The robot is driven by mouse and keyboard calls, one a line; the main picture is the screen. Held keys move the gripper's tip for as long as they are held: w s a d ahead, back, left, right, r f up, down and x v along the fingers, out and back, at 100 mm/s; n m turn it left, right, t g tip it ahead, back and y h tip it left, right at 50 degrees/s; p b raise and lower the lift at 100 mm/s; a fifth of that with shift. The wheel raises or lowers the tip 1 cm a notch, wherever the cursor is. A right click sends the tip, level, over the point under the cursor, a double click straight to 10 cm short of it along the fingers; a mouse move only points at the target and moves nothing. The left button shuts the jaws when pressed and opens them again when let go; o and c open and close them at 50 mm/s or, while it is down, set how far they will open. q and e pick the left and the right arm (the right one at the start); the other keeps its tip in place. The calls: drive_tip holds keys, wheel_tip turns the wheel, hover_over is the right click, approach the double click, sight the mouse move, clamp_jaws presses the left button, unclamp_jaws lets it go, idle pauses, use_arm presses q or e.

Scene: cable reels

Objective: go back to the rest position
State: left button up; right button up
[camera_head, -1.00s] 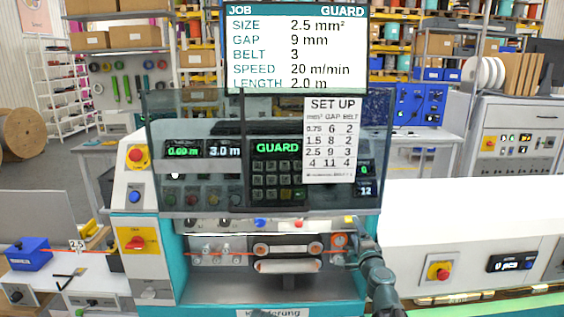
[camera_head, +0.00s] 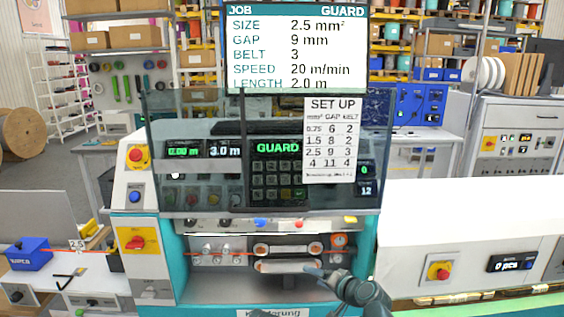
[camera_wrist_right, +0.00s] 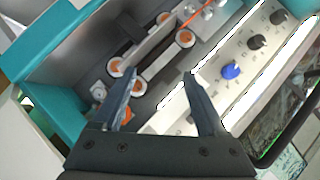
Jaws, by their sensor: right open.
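My right gripper (camera_head: 318,273) reaches in from the lower right, in front of the machine's open lower bay. Its fingers are near the lower white belt roller (camera_head: 286,266). In the right wrist view my right gripper (camera_wrist_right: 160,95) is open, with nothing between its two fingers. Beyond the fingers are the orange-centred rollers (camera_wrist_right: 116,68) and a row of knobs with a blue one (camera_wrist_right: 231,71). My left gripper is not in view.
The teal machine (camera_head: 170,262) has a tinted guard (camera_head: 220,180) above the bay and a display reading GUARD (camera_head: 277,147). An orange cable (camera_head: 90,251) enters from the left. A white bench with a red knob (camera_head: 438,271) stands at right.

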drive_tip(key=s+d+f+n+g+h, duration=0.3)
drive_tip(key=s+f+g, duration=0.25)
drive_tip(key=s, duration=0.45)
drive_tip(key=s+d+f+n+g+h, duration=0.2)
drive_tip(key=s+d+f+g+h, duration=0.25)
drive_tip(key=s+f, duration=0.35)
drive_tip(key=s+a+n, duration=0.2)
drive_tip(key=s+a, duration=0.1)
drive_tip(key=a, duration=0.3)
drive_tip(key=s+a+n+g, duration=0.1)
drive_tip(key=s+a+n, duration=0.1)
drive_tip(key=a, duration=0.3)
drive_tip(key=shift+s+a+r, duration=0.35)
drive_tip(key=shift+s+r, duration=0.1)
drive_tip(key=shift+s, duration=0.45)
drive_tip(key=shift+c, duration=0.2)
